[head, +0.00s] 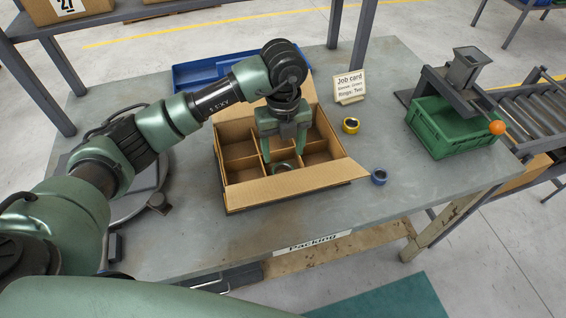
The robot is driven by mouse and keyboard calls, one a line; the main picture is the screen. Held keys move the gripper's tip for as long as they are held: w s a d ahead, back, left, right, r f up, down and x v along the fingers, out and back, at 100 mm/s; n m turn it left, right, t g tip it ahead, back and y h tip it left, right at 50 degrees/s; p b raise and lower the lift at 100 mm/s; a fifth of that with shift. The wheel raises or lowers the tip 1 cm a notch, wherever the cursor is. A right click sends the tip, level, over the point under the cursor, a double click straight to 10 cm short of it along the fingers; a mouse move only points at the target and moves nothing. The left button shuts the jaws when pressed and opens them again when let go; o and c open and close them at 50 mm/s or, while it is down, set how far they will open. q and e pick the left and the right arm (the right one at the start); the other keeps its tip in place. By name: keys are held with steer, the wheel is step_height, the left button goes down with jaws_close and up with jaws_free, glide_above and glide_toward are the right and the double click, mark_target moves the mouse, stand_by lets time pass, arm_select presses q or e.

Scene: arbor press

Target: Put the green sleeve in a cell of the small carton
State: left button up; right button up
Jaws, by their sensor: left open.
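The small carton (243,194) stands open on the packing table, with dividers making several cells. A round greenish sleeve (284,167) sits in a front cell near the middle of the carton, partly hidden by my gripper. My left gripper (284,156) points down into the carton over that cell, its fingers apart on either side above the sleeve. It looks empty; I cannot tell whether a fingertip touches the sleeve. My right gripper does not show.
A blue tray (190,77) is behind the carton. A green crate (452,131) sits at the right. The table's front right is clear.

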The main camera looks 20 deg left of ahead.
arm_select(q)
step_height(320, 180, up, 6)
steer(key=b, duration=0.1)
steer(key=shift+r, duration=0.2)
stand_by(0.3)
